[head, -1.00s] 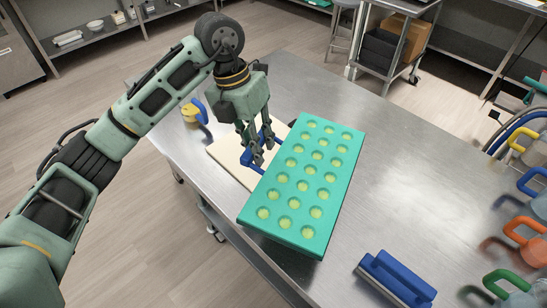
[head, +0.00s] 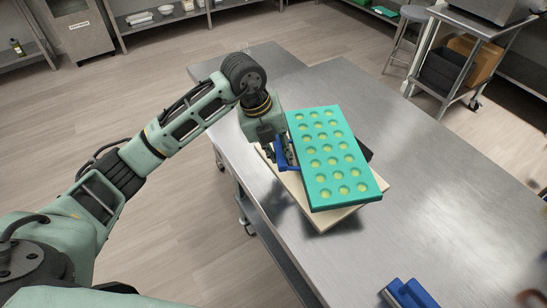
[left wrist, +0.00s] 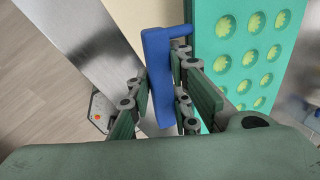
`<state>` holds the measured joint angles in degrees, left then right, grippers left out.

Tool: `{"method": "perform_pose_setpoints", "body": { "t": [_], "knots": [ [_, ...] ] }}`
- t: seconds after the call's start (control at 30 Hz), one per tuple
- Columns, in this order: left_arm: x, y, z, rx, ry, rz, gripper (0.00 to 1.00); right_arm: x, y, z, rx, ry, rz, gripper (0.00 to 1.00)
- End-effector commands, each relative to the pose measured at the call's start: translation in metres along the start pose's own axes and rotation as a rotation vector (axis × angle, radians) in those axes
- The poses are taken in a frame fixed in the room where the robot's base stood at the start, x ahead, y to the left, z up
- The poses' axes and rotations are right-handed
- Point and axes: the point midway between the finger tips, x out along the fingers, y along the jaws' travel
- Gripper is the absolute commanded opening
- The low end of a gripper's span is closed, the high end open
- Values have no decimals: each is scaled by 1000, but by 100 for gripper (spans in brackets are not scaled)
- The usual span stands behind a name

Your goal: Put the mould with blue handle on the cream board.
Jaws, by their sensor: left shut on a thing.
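The mould is a teal slab (head: 318,160) with rows of round pale-green cavities. It also shows at the right of the left wrist view (left wrist: 205,55). Its blue handle (head: 284,152) is at its left side. My left gripper (head: 276,150) is shut on this handle, which stands between the fingers in the left wrist view (left wrist: 158,80). The cream board (head: 325,221) lies on the steel table under the mould, its left and near edges showing. I cannot tell whether the mould touches the board. My right gripper is not in view.
A blue-handled scraper-like tool (head: 408,293) lies at the table's near right. A dark object (head: 365,151) shows partly behind the mould's right edge. A cart with boxes (head: 462,60) stands beyond the table.

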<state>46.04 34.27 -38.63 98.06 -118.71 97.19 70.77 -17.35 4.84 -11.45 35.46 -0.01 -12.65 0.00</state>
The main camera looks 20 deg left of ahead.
Motion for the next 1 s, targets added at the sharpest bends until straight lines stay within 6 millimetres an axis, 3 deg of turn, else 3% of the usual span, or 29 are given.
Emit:
{"method": "perform_pose_setpoints", "body": {
  "t": [0.2,0.57,0.97,1.0],
  "knots": [
    [6,20,11,1,0,-4,0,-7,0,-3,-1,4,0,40],
    [42,32,11,1,2,-4,0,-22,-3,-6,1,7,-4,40],
    [50,34,12,2,-1,-4,0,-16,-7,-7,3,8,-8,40],
    [50,34,11,2,0,-2,21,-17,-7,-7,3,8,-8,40]
  ]
}}
